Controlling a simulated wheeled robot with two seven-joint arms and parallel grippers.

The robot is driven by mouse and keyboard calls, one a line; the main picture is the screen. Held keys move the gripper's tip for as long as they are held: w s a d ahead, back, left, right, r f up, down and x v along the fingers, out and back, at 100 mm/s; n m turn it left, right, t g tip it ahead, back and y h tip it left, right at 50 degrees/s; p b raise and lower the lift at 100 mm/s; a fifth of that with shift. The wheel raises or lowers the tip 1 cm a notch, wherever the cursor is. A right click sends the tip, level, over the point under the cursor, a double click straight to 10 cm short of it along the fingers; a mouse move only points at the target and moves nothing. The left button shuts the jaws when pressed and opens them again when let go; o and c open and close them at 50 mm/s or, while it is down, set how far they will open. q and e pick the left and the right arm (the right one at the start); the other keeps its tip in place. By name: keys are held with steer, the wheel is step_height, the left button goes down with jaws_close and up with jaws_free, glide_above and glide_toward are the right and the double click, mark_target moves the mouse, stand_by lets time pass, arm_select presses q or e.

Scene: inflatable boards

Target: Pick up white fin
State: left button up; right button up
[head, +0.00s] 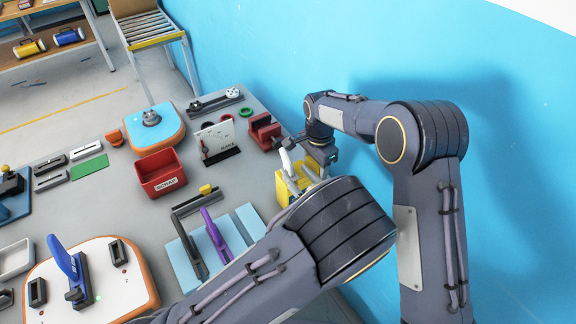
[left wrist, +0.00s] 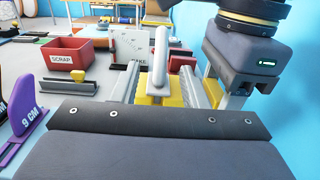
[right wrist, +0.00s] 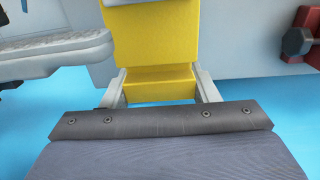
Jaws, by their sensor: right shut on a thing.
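The white fin (head: 287,162) stands upright at the yellow block (head: 283,190), near the right side of the table. In the left wrist view the fin (left wrist: 160,58) rises between the two fingers of my left gripper (left wrist: 158,88), with gaps on both sides. That gripper is open; my left forearm mostly hides it in the head view. My right gripper (right wrist: 161,86) is shut on the yellow block (right wrist: 158,45), its fingers on both sides of the lower step. The fin's lower end is hard to make out.
A red scrap bin (head: 161,173), a white card stand (head: 216,139) and a red block (head: 264,132) stand beyond. A white board with a blue fin (head: 66,262) is at the front left. The blue wall (head: 510,130) is close on the right.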

mark_target(285, 161)
arm_select(q)
steer(key=shift+x, duration=3.5)
jaws_close()
